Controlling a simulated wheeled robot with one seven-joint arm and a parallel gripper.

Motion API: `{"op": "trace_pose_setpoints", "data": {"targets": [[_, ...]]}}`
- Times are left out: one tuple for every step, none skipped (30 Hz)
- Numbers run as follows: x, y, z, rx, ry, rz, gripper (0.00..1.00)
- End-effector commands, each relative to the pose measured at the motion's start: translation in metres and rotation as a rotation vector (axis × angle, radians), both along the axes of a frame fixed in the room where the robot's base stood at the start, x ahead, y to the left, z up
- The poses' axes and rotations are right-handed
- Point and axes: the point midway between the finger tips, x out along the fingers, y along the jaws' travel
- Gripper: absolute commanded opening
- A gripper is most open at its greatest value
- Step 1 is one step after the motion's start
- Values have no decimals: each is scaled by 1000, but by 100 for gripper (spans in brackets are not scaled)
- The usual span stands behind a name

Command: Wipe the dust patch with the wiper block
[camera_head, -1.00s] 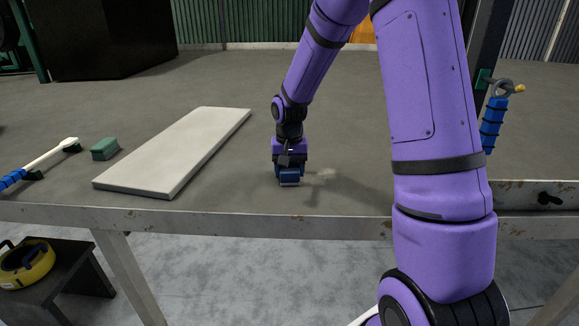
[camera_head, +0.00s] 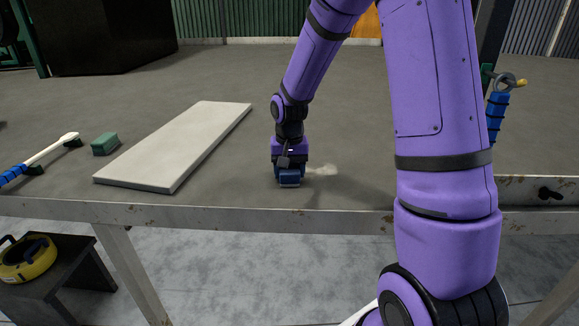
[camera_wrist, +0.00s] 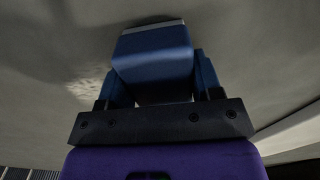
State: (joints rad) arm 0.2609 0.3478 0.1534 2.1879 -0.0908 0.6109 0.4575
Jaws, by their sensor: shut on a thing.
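The wiper block is blue with a pale grey base strip; it shows in the wrist view (camera_wrist: 152,55) and in the head view (camera_head: 289,180). My gripper (camera_head: 289,170) is shut on it, with one finger on each side in the wrist view (camera_wrist: 155,88). The block is down at the table top, near the front edge; whether it presses on the surface I cannot tell for sure. The dust patch (camera_head: 323,169) is a small pale smudge just right of the block. In the wrist view the dust patch (camera_wrist: 92,84) lies left of the block. Part of it may be hidden.
A pale flat board (camera_head: 175,150) lies left of my gripper. Further left are a green block (camera_head: 105,144) and a brush with a blue handle (camera_head: 40,158). A blue-handled tool (camera_head: 497,112) stands at the right. A yellow coil (camera_head: 27,260) sits on a low black stand.

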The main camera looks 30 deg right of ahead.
Motion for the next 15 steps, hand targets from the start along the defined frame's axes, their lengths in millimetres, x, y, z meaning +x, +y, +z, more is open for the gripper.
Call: {"op": "trace_pose_setpoints", "data": {"targets": [[-4, 3, -1, 0, 2, 1, 40], [-6, 4, 0, 0, 2, 1, 40], [-8, 6, 0, 0, 1, 1, 40], [-10, 7, 0, 0, 1, 1, 40], [-12, 8, 0, 0, 1, 1, 40], [-15, 10, 0, 0, 1, 0, 40], [-16, 11, 0, 0, 1, 0, 40], [-17, 12, 0, 0, 1, 0, 40], [-19, 13, -1, 0, 1, 0, 40], [-19, 13, -1, 1, 2, -1, 40], [-20, 13, -1, 1, 2, -1, 40], [-20, 13, -1, 1, 2, -1, 40], [-20, 13, -1, 1, 2, -1, 40], [-20, 13, -1, 1, 2, -1, 40], [-20, 13, -1, 1, 2, -1, 40]]}}
